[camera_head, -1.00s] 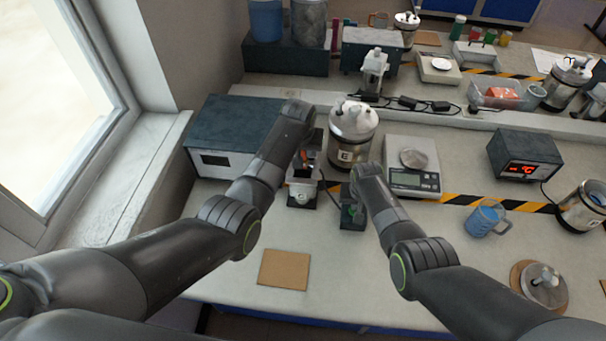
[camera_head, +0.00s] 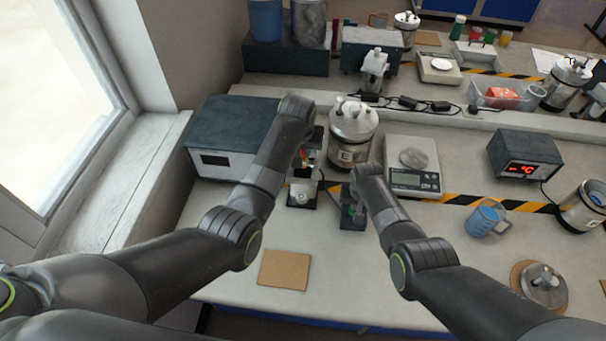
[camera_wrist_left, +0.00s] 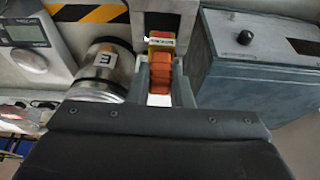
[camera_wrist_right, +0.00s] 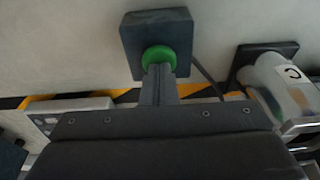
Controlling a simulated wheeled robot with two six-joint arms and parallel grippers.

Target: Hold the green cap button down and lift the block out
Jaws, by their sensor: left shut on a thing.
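The green cap button (camera_wrist_right: 158,56) sits on a dark square base (camera_wrist_right: 125,40) in the right wrist view; the base also shows in the head view (camera_head: 351,218). My right gripper (camera_wrist_right: 158,76) has its fingers together, with the tips at the button; they appear to touch it. My left gripper (camera_wrist_left: 160,80) is shut on an orange block (camera_wrist_left: 160,72), which has a yellow, labelled end. The block is at the light-coloured holder (camera_head: 302,192) marked C, on a black base. The fingers partly hide the block, and I cannot tell how clear of the holder it is.
A steel vessel (camera_head: 350,145) marked E stands close right of my left gripper. A blue-grey box (camera_head: 221,135) stands to its left. A scale (camera_head: 414,182) and blue mug (camera_head: 486,218) are to the right. The bench front is mostly clear around a brown mat (camera_head: 284,270).

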